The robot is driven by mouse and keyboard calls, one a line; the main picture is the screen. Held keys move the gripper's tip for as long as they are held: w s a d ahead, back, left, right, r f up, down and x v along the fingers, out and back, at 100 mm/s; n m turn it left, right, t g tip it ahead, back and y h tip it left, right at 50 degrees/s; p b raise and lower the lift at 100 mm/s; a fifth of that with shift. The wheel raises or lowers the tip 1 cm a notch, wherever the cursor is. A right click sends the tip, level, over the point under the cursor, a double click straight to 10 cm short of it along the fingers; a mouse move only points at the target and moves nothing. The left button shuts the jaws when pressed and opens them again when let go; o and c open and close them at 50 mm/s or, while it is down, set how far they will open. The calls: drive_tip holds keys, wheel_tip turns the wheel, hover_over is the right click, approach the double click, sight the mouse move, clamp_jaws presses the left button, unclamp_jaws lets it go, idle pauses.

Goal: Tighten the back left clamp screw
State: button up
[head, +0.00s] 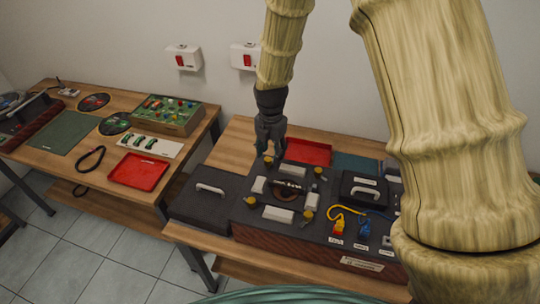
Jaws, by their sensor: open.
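A dark clamp fixture sits on the front table, with white blocks and a round centre part (284,192). Small yellow knobs stand around it. The back left clamp screw (268,161) is the yellow knob at the fixture's back left. My gripper (270,151) points down just above this knob, with its fingers open. I cannot tell whether the fingers touch the knob or surround it. The back right knob (318,171), front left knob (251,201) and front right knob (308,214) are in plain view.
A dark box with a white handle (205,200) is left of the fixture. A black lidded box (364,189) and yellow and blue cables (350,211) are to its right. A red tray (308,151) lies behind. Another table with a red tray (138,172) stands left.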

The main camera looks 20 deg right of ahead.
sight(268, 158)
drive_tip(key=w+f, duration=0.4)
drive_tip(key=f, duration=0.1)
drive_tip(key=shift+p, duration=0.35)
drive_tip(key=shift+f, duration=0.25)
drive_tip(key=shift+s+r, duration=0.1)
drive_tip(key=shift+s, duration=0.4)
drive_tip(key=shift+s+r, duration=0.3)
drive_tip(key=shift+s, duration=0.2)
drive_tip(key=shift+s+r, duration=0.25)
drive_tip(key=shift+s, duration=0.25)
drive_tip(key=shift+w+f, duration=0.6)
drive_tip(key=shift+w, duration=0.25)
drive_tip(key=c, duration=0.6)
drive_tip(key=shift+w+f, duration=0.1)
drive_tip(key=shift+w, duration=0.1)
clamp_jaws()
drive_tip(key=shift+s+a+r, duration=0.1)
drive_tip(key=shift+s+r, duration=0.15)
